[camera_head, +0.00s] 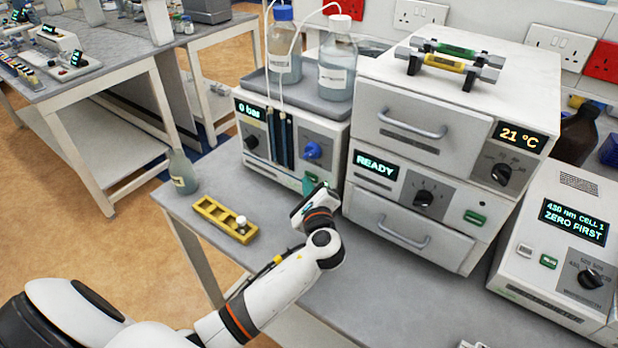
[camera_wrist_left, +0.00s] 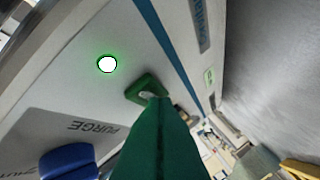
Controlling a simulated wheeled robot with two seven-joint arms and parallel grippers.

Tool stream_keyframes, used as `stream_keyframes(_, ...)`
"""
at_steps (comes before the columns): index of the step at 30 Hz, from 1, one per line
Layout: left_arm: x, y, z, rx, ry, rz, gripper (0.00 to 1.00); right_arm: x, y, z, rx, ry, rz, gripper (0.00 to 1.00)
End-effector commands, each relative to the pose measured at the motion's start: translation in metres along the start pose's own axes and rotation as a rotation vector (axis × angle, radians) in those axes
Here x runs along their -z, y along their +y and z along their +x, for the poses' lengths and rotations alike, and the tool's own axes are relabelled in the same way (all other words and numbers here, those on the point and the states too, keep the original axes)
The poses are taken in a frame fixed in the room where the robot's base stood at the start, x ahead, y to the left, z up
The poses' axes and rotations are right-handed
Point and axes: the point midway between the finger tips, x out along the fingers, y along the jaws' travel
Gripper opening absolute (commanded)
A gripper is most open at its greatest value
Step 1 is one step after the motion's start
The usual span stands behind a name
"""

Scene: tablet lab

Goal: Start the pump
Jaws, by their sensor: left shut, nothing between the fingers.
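The pump (camera_head: 327,131) is the white unit at the back of the bench, with a display reading "0 bar" and a blue knob (camera_head: 312,150). In the left wrist view its green button (camera_wrist_left: 147,87) is in the middle, beside a glowing white-green lamp (camera_wrist_left: 107,64). The blue purge knob (camera_wrist_left: 68,161) is at the lower left there. My left gripper (camera_head: 308,184) is shut and empty at the pump's lower right front. Its green fingers (camera_wrist_left: 158,108) end at the button and partly cover it. I cannot tell whether they touch it.
Two bottles stand in the tray (camera_head: 252,80) on the pump. An oven stack (camera_head: 460,120) stands close on the gripper's right, with a photometer (camera_head: 560,240) beyond. A yellow rack (camera_head: 212,213) and a glass bottle (camera_head: 182,175) are left of my arm.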

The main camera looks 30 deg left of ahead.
Motion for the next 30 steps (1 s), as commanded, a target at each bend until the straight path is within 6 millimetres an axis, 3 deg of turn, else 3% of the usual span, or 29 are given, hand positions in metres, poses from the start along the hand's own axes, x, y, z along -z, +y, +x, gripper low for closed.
stream_keyframes(17,0.007,-0.006,-0.009,0.0,0.0,0.001,0.0,-0.001,-0.001,-0.009,0.001,0.0,-0.001,0.36)
stream_keyframes(30,0.029,-0.028,-0.039,0.001,-0.001,0.001,0.0,-0.003,-0.003,-0.028,0.003,0.0,-0.002,0.36)
